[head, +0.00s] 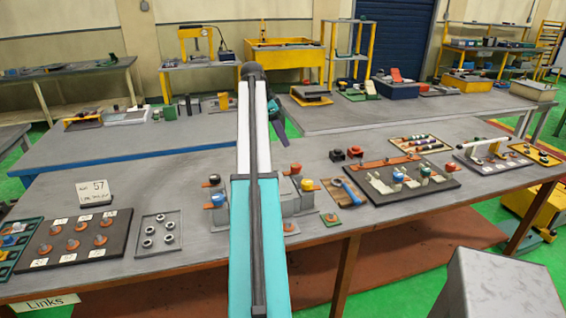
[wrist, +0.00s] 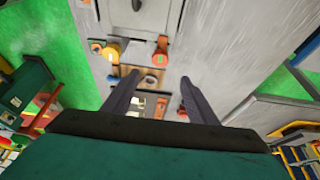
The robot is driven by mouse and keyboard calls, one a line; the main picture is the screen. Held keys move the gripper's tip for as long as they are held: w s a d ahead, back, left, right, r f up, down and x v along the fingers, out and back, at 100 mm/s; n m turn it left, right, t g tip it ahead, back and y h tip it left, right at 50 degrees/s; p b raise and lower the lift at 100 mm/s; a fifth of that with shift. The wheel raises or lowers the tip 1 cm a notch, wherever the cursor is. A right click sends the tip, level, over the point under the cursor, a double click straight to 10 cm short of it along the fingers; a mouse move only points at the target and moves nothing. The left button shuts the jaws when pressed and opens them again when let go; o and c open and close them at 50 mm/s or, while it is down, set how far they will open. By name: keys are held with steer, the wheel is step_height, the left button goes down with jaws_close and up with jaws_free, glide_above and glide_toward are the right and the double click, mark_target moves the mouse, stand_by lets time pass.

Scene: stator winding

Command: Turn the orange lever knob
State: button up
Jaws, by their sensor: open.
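Several small fixtures with coloured knobs stand mid-table in the head view, partly hidden behind my arm. I cannot tell for sure which is the lever knob. In the wrist view, an orange-red knob (wrist: 161,46) and a yellow-orange knob (wrist: 112,50) lie beyond the fingertips. My gripper (wrist: 158,78) is open with nothing visibly held; its fingers are apart from the knobs.
A dark board with orange-brown discs (head: 76,238) and a grey tray of rings (head: 159,234) lie to the left. A dark board with pale fixtures (head: 398,182) and a blue-handled tool (head: 350,192) lie to the right.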

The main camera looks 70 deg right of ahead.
stand_by(0.4)
steer(key=p, duration=0.3)
glide_toward(296, 165)
steer(key=x, duration=0.8)
steer(key=shift+a+f, duration=0.1)
steer(key=shift+a, duration=0.05)
steer(key=c, duration=1)
steer(key=shift+c, duration=0.3)
